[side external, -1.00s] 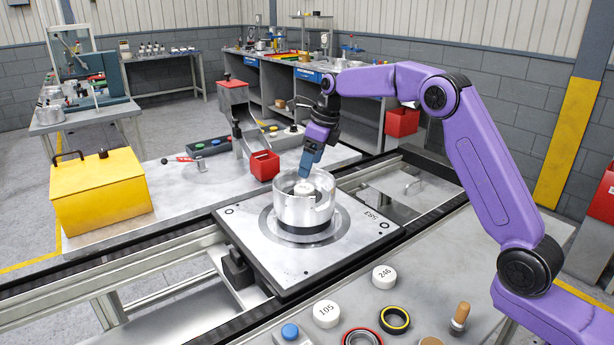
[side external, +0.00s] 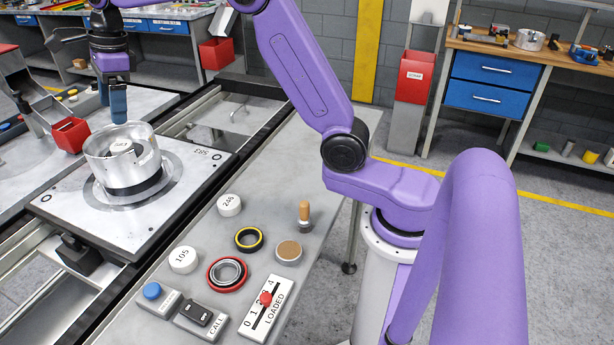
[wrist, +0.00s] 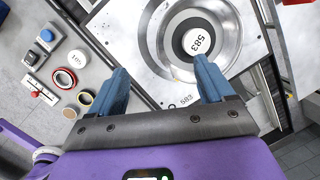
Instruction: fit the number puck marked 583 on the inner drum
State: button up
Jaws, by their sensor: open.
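The number puck marked 583 (wrist: 198,41) is white and lies face up inside the metal drum, seated at its centre. It also shows in the side view (side external: 122,147), partly behind the drum wall. The silver drum (side external: 140,172) stands on a square pallet (side external: 190,190) marked 583. My gripper (side external: 117,118) is above the drum, its fingertips close to the far rim in the picture. In the wrist view the blue fingers (wrist: 163,80) are wide apart with nothing between them. The puck is beyond the fingertips, apart from them.
Pucks 246 (side external: 229,205) and 105 (side external: 183,260), a yellow-edged ring (side external: 249,239), red and silver rings (side external: 227,274), a wooden-handled tool (side external: 305,215) and a LOADED slider (side external: 266,308) lie on the front bench. A red bin (side external: 70,134) stands left of the drum.

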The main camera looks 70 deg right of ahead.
jog(key=s+a+f+n+g, duration=0.1)
jog(key=s+a+f+n, duration=0.15)
jog(key=s+n, duration=0.75)
jog(key=s+a+f+n, duration=0.1)
jog(key=s+a+n, duration=0.2)
jog(key=s+n, duration=0.65)
jog(key=s+d+f+n, duration=0.2)
jog(key=s+n, duration=0.3)
jog(key=s, duration=0.2)
jog(key=s+d+f+n+h, duration=0.1)
jog(key=s+d+f+n, duration=0.1)
jog(key=s+n, duration=0.4)
jog(key=s+d+f+n, duration=0.2)
jog(key=s+d+n, duration=0.2)
jog(key=s, duration=0.5)
jog(key=shift+s+d+f+n+g, duration=0.15)
jog(key=shift+s+f+n+g, duration=0.2)
jog(key=shift+n, duration=0.4)
